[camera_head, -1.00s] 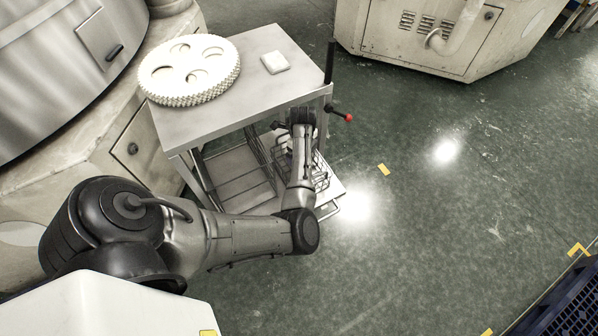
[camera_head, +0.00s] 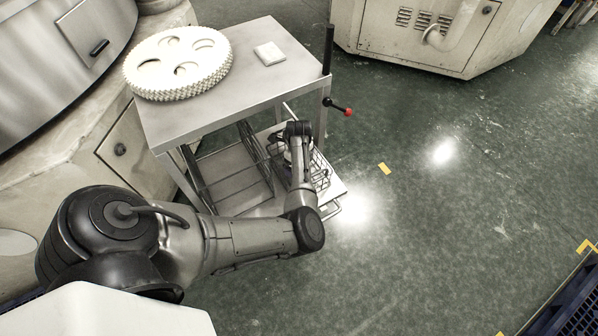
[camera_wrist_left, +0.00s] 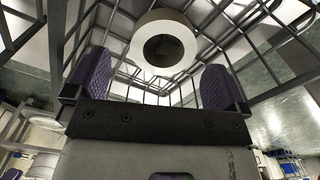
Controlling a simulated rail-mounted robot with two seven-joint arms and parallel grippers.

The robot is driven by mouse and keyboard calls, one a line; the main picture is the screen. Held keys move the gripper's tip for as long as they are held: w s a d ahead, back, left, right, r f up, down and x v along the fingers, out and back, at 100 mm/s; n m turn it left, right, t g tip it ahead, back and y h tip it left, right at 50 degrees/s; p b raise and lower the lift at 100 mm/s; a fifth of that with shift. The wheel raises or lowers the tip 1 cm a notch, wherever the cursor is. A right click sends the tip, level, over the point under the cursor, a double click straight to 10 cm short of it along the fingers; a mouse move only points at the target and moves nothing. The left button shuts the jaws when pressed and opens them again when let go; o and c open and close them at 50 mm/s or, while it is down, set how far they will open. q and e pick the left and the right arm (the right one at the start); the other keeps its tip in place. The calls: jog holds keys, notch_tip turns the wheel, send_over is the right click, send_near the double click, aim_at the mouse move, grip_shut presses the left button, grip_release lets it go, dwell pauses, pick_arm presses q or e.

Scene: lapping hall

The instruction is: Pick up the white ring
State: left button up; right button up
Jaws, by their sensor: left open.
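The white ring (camera_wrist_left: 140,40) shows in the left wrist view, a thick ring with a dark round hole. It is inside a wire basket (camera_wrist_left: 262,28), which in the head view (camera_head: 321,178) sits on the lower shelf of a metal cart. My left gripper (camera_wrist_left: 157,62) is open, its two purple-padded fingers apart on either side below the ring in the picture. The ring is beyond the fingertips, and nothing is between the pads. In the head view my left wrist is over the basket and hides the fingers and most of the basket's inside. My right gripper is not in view.
The cart's top (camera_head: 225,105) is close above the lower shelf and carries a large toothed disc (camera_head: 203,62) and a small white block (camera_head: 269,53). A red-tipped lever (camera_head: 339,107) sticks out at the cart's right. Green floor to the right is open.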

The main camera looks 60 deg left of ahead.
pick_arm(q)
notch_tip(320, 180, down, 2)
jog(key=shift+w+a+f+b, duration=0.1)
jog(key=shift+a+f+b, duration=0.1)
jog(key=shift+b, duration=0.5)
jog(key=shift+f+b, duration=0.3)
jog(key=shift+f, duration=0.25)
jog(key=shift+c, duration=0.2)
jog(key=c, duration=1)
jog(key=shift+r, duration=0.1)
jog(key=shift+c, duration=0.2)
